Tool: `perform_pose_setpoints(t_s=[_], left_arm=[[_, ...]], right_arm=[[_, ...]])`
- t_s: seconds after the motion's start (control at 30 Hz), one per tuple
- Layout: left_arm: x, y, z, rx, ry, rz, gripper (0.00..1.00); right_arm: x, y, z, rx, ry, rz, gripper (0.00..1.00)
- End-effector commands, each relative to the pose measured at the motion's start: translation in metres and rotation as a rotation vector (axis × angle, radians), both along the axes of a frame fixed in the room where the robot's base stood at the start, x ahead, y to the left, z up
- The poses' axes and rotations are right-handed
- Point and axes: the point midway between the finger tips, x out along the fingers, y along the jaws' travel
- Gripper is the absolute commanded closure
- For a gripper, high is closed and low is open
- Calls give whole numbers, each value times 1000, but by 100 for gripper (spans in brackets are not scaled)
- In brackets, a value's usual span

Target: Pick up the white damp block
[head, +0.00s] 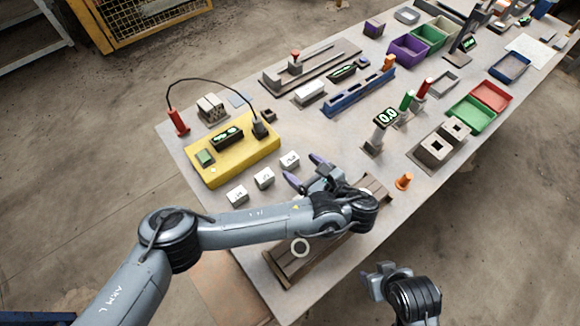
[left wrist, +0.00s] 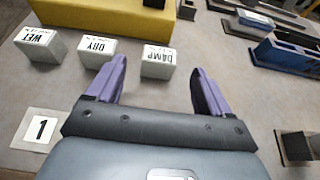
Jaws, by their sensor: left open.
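The white damp block (left wrist: 158,64) stands on the table, with the printed word DAMP upside down in the left wrist view. In the head view it is the rightmost of three small white blocks (head: 290,160). My left gripper (left wrist: 158,78) is open and empty, its purple fingers pointing toward the damp block. The block appears in the gap between the fingertips, apparently just beyond them. The left gripper (head: 304,170) also shows close to the block in the head view. My right gripper (head: 378,277) is off the table's front edge; its jaws are unclear.
The white DRY block (left wrist: 97,52) and WET block (left wrist: 40,44) stand left of the damp one. A yellow box (head: 245,160) lies behind them. A card marked 1 (left wrist: 40,130) is nearer. A brown slatted board (head: 285,262) lies under my left arm. A blue rail (head: 360,93) is farther back.

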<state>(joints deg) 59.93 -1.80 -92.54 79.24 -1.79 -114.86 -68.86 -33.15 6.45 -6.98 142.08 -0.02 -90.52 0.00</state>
Motion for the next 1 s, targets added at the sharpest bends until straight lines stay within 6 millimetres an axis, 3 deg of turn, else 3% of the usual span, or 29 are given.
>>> perform_pose_setpoints(t_s=[0.47,0.73,1.0], left_arm=[[14,11,-11,-2,-2,1,19],[41,32,-22,-1,1,2,19],[48,36,-24,-2,0,-1,19]], right_arm=[[0,-4,-27,-14,-1,7,46],[-1,-4,-31,-13,2,5,46],[-1,-2,-32,-7,2,2,46]])
